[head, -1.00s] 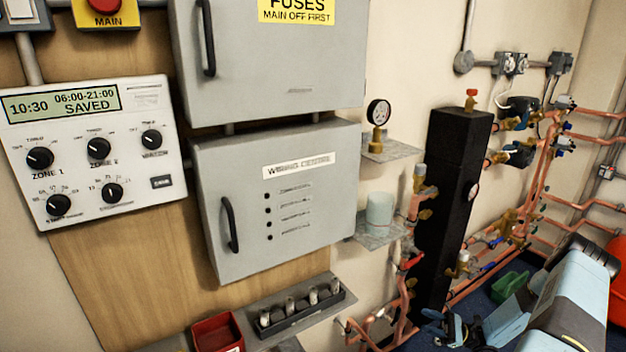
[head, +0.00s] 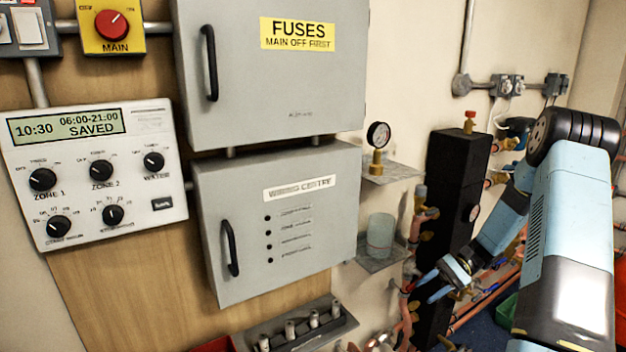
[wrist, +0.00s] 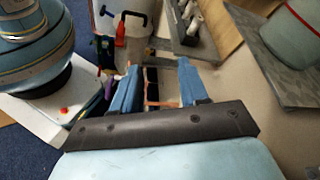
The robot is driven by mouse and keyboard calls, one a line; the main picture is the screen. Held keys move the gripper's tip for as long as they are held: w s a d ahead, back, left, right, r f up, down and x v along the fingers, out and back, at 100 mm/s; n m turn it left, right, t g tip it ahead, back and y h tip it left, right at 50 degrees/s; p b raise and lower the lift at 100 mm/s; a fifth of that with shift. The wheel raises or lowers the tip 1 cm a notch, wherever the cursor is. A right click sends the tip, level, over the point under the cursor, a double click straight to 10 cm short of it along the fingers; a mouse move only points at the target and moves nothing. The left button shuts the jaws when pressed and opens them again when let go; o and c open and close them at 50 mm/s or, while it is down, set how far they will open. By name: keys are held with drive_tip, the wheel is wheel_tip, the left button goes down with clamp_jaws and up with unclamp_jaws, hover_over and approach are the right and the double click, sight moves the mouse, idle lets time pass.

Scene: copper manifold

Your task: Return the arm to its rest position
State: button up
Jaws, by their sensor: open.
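My arm rises at the right of the head view, its light blue links bent at a dark joint, with the forearm sloping down and left. My gripper (head: 428,287) is at its lower end, in front of the foot of the black column (head: 450,200). In the wrist view my gripper (wrist: 158,82) shows two blue fingers apart, with nothing held between them.
The grey wiring centre box (head: 285,225) and fuse box (head: 270,95) hang left of my arm. A shelf with a translucent jar (head: 380,235) is close to my gripper. A rack of fuses (head: 300,325) sits below. Copper pipes (head: 487,302) run behind my arm.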

drive_tip(key=s+a+r+n+h, duration=0.1)
drive_tip(key=s+a+r+h, duration=0.15)
drive_tip(key=r, duration=0.35)
drive_tip(key=s+a+r+n+h, duration=0.2)
drive_tip(key=r+h, duration=0.1)
drive_tip(key=r, duration=0.3)
drive_tip(key=s+a+r+n+t+h, duration=0.2)
drive_tip(key=s+r+t+h, duration=0.2)
drive_tip(key=s+r, duration=0.6)
drive_tip(key=s+a+r+n+t+h, duration=0.2)
drive_tip(key=s+r+t, duration=0.4)
drive_tip(key=s+r, duration=0.3)
drive_tip(key=shift+s+a+r+n+t+h, duration=0.15)
drive_tip(key=shift+s+r+n+t+h, duration=0.2)
drive_tip(key=shift+s+n+h, duration=0.45)
drive_tip(key=shift+s, duration=0.25)
